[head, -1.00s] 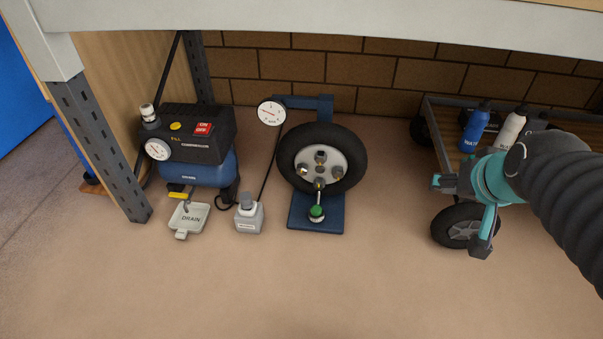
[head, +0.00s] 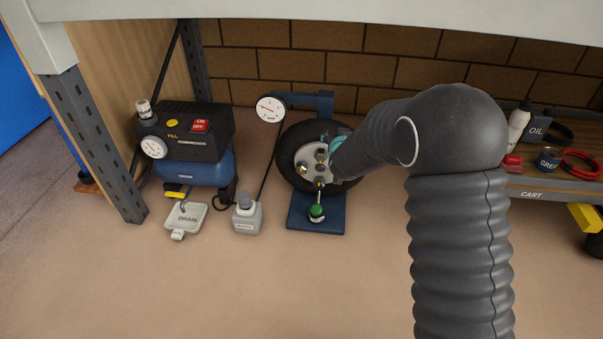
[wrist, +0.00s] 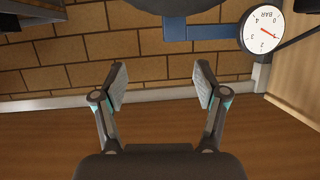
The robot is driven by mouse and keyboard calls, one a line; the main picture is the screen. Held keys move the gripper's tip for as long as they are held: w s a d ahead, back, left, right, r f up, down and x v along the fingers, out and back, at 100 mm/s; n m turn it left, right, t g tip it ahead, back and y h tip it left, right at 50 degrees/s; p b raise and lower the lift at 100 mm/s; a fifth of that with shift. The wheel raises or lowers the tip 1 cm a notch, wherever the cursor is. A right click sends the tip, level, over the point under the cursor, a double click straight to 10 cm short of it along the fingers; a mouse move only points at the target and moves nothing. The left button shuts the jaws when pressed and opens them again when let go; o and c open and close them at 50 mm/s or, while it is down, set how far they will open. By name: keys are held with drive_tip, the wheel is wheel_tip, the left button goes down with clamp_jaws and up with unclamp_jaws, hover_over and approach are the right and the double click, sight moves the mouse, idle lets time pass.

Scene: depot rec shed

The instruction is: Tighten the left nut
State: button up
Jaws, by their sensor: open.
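The wheel (head: 296,137) has a black tyre and a light hub (head: 312,153) and stands upright on a blue stand. Only the tyre's dark edge (wrist: 165,9) shows there, beyond the fingertips; no nut is in that view.
A dial gauge (head: 270,109) on a blue bracket stands left of the wheel, also in the wrist view (wrist: 264,31). A green-capped valve (head: 316,211) sits below the hub.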

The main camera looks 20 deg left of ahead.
drive_tip(key=a+f+t+b, duration=0.1)
drive_tip(key=a+f, duration=0.3)
drive_tip(key=f, duration=0.3)
drive_tip(key=a+f+t+b, duration=0.1)
drive_tip(key=a+f, duration=0.4)
drive_tip(key=f, duration=0.3)
drive_tip(key=n+t, duration=0.1)
drive_tip(key=t, duration=0.1)
approach(301, 171)
drive_tip(key=b+x, duration=0.2)
drive_tip(key=x, duration=0.8)
drive_tip(key=shift+w+b, duration=0.1)
drive_tip(key=shift+b, duration=0.2)
drive_tip(key=shift+c, duration=0.2)
drive_tip(key=c, duration=1.1)
